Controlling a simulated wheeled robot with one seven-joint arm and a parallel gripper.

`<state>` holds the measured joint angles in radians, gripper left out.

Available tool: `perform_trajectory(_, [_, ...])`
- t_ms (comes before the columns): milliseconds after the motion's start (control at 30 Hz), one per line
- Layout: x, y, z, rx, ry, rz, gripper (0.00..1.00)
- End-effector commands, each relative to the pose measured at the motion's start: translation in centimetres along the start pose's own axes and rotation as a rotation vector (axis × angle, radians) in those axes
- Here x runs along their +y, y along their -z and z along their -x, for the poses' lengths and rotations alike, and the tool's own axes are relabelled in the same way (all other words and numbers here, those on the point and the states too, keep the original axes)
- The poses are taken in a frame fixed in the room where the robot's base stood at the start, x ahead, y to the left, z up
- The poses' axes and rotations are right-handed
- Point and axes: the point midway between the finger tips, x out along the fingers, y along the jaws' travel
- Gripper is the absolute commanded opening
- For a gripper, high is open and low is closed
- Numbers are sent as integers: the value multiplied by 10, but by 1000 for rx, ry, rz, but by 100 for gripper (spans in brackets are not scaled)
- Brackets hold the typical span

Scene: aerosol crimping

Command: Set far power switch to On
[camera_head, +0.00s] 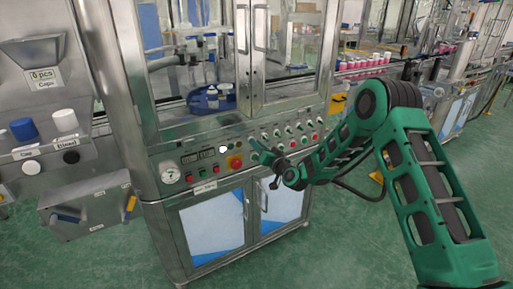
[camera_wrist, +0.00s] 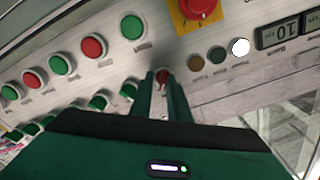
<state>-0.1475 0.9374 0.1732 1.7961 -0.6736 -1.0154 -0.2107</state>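A steel control panel (camera_head: 180,158) runs across the front of the cabinet, with rows of red and green buttons. My gripper (camera_head: 258,150) is at the panel, just right of the yellow-backed red emergency knob (camera_head: 235,162). In the wrist view my gripper (camera_wrist: 162,77) points at the panel. A small red control (camera_wrist: 162,76) shows in the narrow gap between the fingertips. I cannot tell whether the fingers touch it. The panel labels are too blurred to read, so I cannot tell which control is the far power switch.
In the wrist view a white round light (camera_wrist: 240,47) and a digital display (camera_wrist: 277,35) lie right of the fingers. A row of red and green buttons (camera_wrist: 92,47) lies left. Glass doors (camera_head: 285,45) rise above the panel. The green floor in front is clear.

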Motion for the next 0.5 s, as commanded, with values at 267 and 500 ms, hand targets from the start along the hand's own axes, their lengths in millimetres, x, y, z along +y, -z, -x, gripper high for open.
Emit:
perform_trajectory(267, [-2,-1,0,-2,2,-1,26])
perform_trajectory(500, [-2,-2,13,-5,4,-3,26])
